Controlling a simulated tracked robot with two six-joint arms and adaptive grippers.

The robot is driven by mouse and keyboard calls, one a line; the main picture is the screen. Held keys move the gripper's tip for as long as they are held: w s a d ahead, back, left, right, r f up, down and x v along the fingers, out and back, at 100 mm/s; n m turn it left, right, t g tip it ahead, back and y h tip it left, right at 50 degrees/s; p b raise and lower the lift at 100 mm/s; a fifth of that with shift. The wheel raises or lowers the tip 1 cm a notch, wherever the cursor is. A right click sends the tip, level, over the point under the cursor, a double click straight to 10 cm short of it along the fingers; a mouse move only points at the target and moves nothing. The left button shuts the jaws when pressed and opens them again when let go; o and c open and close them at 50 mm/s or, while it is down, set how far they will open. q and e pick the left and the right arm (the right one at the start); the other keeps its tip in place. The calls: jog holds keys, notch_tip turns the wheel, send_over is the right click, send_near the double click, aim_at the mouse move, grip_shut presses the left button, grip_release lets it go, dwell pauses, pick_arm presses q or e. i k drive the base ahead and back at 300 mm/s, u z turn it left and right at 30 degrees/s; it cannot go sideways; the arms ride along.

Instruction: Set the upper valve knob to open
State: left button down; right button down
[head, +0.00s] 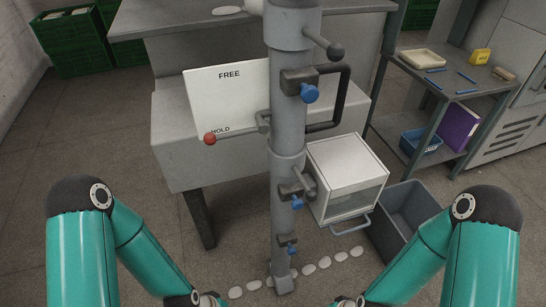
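The upper valve knob (310,93) is a small blue knob on a dark fitting, high on the right side of the upright grey pipe (285,130). Two more blue knobs sit lower on the same pipe, a middle one (297,203) and a lowest one (291,250). I see no open or shut marking beside the upper knob, so I cannot tell its setting. My two teal arms come in at the lower left and lower right and run out of the bottom edge. Both grippers are out of the picture, and nothing of mine touches the knobs.
A dark handle (342,98) and a ball-ended rod (335,50) stick out right. A white box (345,165) and grey bin (405,205) stand right. White pieces (310,269) lie below.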

aim_at(309, 94)
jog(key=k, duration=1)
jog(key=u, duration=1.1)
jog(key=i, duration=1)
jog(key=z, duration=1.5)
jog(key=i, duration=0.95)
jog(key=u, duration=0.05)
